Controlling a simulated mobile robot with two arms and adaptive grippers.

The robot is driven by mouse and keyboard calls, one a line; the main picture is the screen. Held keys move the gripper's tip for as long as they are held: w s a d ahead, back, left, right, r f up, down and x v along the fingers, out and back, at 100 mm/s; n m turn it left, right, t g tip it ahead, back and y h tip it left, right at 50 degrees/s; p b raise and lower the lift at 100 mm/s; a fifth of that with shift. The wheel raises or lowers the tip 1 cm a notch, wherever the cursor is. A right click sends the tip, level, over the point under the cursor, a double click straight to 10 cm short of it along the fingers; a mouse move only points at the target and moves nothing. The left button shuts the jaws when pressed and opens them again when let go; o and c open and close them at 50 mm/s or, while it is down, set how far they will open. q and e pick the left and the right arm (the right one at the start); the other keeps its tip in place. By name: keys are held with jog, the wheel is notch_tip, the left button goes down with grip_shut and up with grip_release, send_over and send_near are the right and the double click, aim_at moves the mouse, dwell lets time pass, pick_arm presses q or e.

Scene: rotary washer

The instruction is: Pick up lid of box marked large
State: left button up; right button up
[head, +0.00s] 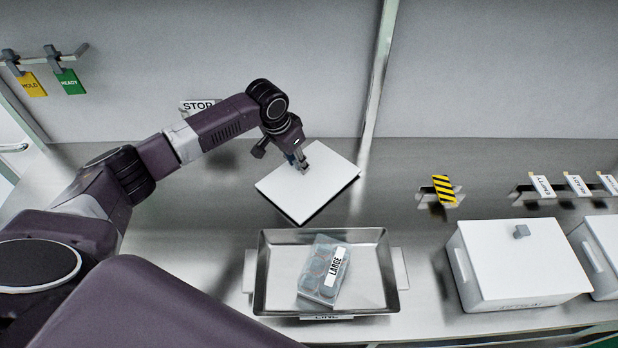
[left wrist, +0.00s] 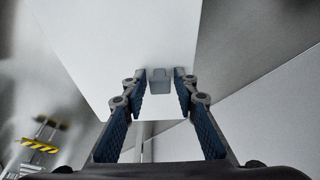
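A flat white lid-like panel (head: 318,190) with a small grey knob is behind the metal tray in the head view. I cannot tell whether it rests on something or hangs above the counter. My left gripper (head: 303,165) is over it. In the left wrist view the knob (left wrist: 159,80) sits between the two fingertips, with a narrow gap seeming to show on each side. The white panel (left wrist: 115,45) fills much of that view. A clear box marked LARGE (head: 318,278) with round items inside lies tilted in the tray. My right gripper is not in view.
The metal tray (head: 262,290) stands at the front centre. White boxes (head: 515,250) are at the right, the nearer with a grey lid knob (head: 521,232). A STOP sign (head: 197,106) is at the back.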

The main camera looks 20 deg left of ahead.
pick_arm(q)
grip_shut()
